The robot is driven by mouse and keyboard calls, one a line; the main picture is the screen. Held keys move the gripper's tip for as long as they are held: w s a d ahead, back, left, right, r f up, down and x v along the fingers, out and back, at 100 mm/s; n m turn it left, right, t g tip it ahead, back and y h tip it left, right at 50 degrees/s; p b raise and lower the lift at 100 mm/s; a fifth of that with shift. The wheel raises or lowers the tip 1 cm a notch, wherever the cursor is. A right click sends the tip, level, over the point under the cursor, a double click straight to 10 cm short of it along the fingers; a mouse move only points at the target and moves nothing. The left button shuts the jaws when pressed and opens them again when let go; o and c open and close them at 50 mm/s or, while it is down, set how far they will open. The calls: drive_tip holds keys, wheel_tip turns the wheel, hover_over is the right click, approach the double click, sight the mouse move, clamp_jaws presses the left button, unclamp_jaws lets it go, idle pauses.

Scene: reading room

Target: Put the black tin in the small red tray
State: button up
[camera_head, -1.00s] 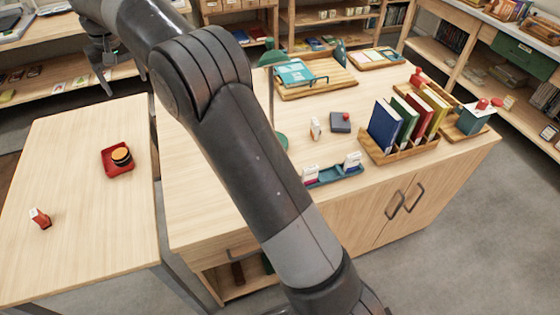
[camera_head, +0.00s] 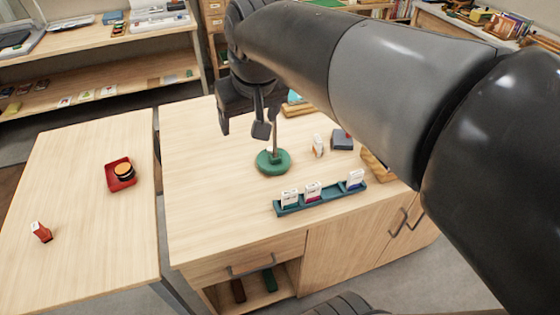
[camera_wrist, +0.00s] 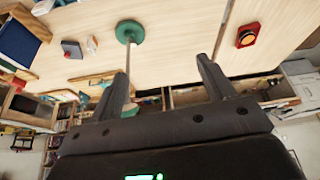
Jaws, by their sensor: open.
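The black tin (camera_head: 124,170), a round tin with an orange-yellow top, sits in the small red tray (camera_head: 111,184) on the left table. The tin (camera_wrist: 248,36) and red tray (camera_wrist: 239,43) also show at the upper right of the wrist view. My gripper (camera_head: 243,131) is open and empty, above the far part of the middle table, behind and left of the green lamp base (camera_head: 273,162). In the wrist view its two fingers (camera_wrist: 165,78) are spread with nothing between them.
A teal rack (camera_head: 322,199) with several small cartons stands near the middle table's front edge. A dark grey box (camera_head: 342,140) and a small white-orange item (camera_head: 318,146) lie behind it. A small red item (camera_head: 41,232) stands on the left table. A gap separates the tables.

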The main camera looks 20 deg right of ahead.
drive_tip(key=s+d+f+m+t, duration=0.1)
drive_tip(key=s+d+f, duration=0.3)
drive_tip(key=s+f, duration=0.3)
drive_tip(key=s, duration=0.4)
drive_tip(key=shift+s+f, duration=0.15)
drive_tip(key=shift+f, duration=0.1)
idle(0.6)
